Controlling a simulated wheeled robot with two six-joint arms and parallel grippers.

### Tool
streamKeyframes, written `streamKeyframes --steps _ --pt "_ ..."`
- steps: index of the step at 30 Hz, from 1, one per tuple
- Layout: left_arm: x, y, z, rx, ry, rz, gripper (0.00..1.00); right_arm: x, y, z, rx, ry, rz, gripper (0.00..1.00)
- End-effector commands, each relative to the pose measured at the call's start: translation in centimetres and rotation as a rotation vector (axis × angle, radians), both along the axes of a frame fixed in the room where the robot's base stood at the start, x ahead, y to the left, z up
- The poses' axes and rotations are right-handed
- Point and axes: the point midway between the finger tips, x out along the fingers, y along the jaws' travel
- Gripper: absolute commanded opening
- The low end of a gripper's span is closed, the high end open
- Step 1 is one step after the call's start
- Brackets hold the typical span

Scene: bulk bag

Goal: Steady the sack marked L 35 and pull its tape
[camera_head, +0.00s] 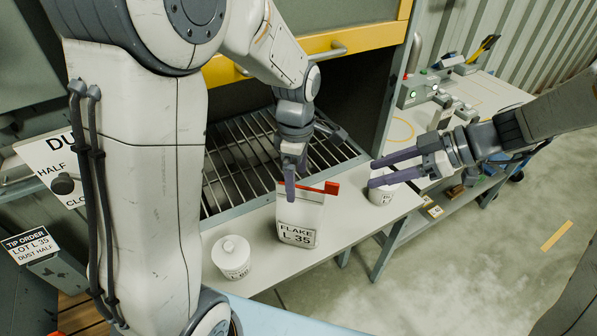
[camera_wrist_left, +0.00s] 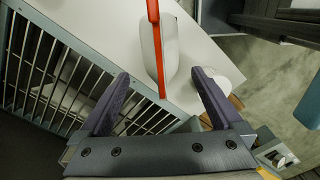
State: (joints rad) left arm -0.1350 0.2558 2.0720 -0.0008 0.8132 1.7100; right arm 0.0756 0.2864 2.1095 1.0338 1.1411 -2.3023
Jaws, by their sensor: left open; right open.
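The white sack marked FLAKE L 35 (camera_head: 298,228) stands upright on the pale shelf in front of the grate. A red tape (camera_head: 331,187) runs along its top and sticks out to the right. In the left wrist view the red tape (camera_wrist_left: 160,60) runs along the top of the sack (camera_wrist_left: 170,50), ahead of the fingers. My left gripper (camera_head: 290,185) is at the sack's top from above, and its open fingers (camera_wrist_left: 158,100) show apart, with the tape's end between them in the picture. Contact cannot be told. My right gripper (camera_head: 372,174) is open, right of the sack, its fingers pointing at the tape's side.
A white lidded tub (camera_head: 232,257) stands left of the sack. Another white tub (camera_head: 381,190) is partly behind my right gripper. The barred grate (camera_head: 240,165) lies behind the shelf. A side bench with a control box (camera_head: 418,92) is at the right. A tip order sign (camera_head: 30,243) reads LOT L 35, DUST HALF.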

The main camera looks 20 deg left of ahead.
Motion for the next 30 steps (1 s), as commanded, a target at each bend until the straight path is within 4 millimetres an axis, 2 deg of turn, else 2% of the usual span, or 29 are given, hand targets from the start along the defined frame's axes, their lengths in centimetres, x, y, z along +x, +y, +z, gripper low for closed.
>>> streamKeyframes --steps 9,16,21,29,30 --pt "-0.2 0.0 -5.4 0.001 0.007 -0.002 1.0 0.0 0.0 0.0 0.0 0.0 0.0 0.5" --pt "-0.2 0.0 -8.6 0.0 0.005 -0.003 1.0 0.0 0.0 0.0 0.0 0.0 0.0 0.5" --pt "-0.1 0.0 -9.7 0.0 0.002 -0.003 1.0 0.0 0.0 0.0 0.0 0.0 0.0 0.5" --pt "-0.1 0.0 -9.8 -0.001 0.001 -0.003 1.0 0.0 0.0 0.0 0.0 0.0 0.0 0.5" --pt "-0.1 0.0 -9.8 -0.001 0.001 -0.003 0.96 0.0 0.0 0.0 0.0 0.0 0.0 0.5"
